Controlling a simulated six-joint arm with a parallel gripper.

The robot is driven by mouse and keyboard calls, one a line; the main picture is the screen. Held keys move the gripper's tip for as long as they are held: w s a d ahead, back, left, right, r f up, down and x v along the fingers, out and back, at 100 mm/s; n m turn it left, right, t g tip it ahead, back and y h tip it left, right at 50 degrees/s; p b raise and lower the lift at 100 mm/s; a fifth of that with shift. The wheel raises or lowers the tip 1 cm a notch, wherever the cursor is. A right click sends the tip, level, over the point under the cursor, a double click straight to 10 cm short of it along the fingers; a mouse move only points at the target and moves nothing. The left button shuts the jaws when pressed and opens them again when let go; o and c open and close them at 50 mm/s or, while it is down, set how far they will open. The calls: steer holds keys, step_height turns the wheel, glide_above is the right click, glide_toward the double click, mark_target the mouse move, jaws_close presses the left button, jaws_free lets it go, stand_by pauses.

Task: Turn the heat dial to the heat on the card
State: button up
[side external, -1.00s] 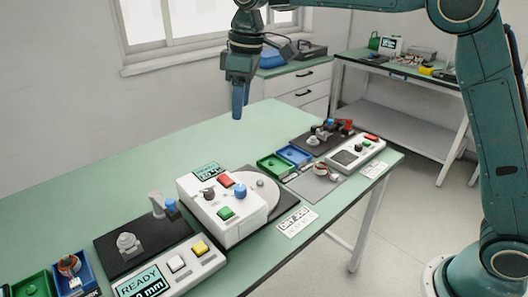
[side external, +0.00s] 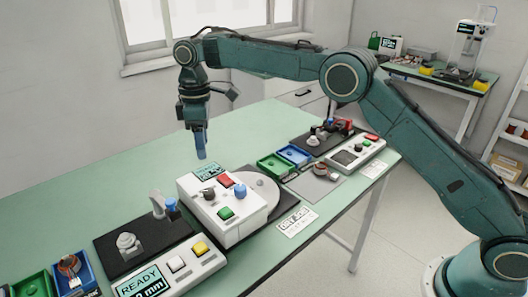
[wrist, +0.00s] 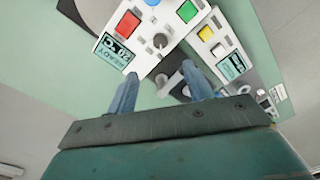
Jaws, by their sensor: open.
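The white control box (side external: 245,228) stands on the table and has a dark knob (side external: 209,193) and a blue knob (side external: 240,190). I cannot tell which knob is the heat dial. Its red button (side external: 225,181), green button (side external: 226,213) and display (side external: 207,170) are on the top. In the wrist view the display (wrist: 113,52) seems to read READY and 20 °C. A white card (side external: 297,222) lies in front; its print seems to start with DRY, the rest is too small. My gripper (side external: 201,156) is open and empty, above the box's far left side; the dark knob (wrist: 160,40) shows beyond its fingertips.
A black mat with a metal post (side external: 158,205) and a second READY unit (side external: 178,263) stand to the left. Green (side external: 274,166) and blue trays (side external: 295,155) lie to the right. The back left tabletop is clear.

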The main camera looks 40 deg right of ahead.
mark_target(209, 190)
steer(key=shift+f, duration=0.2)
steer(key=shift+s+a+f, duration=0.1)
steer(key=shift+f, duration=3.25)
steer(key=shift+s+f, duration=0.1)
steer(key=shift+f, duration=3.25)
steer(key=c, duration=1)
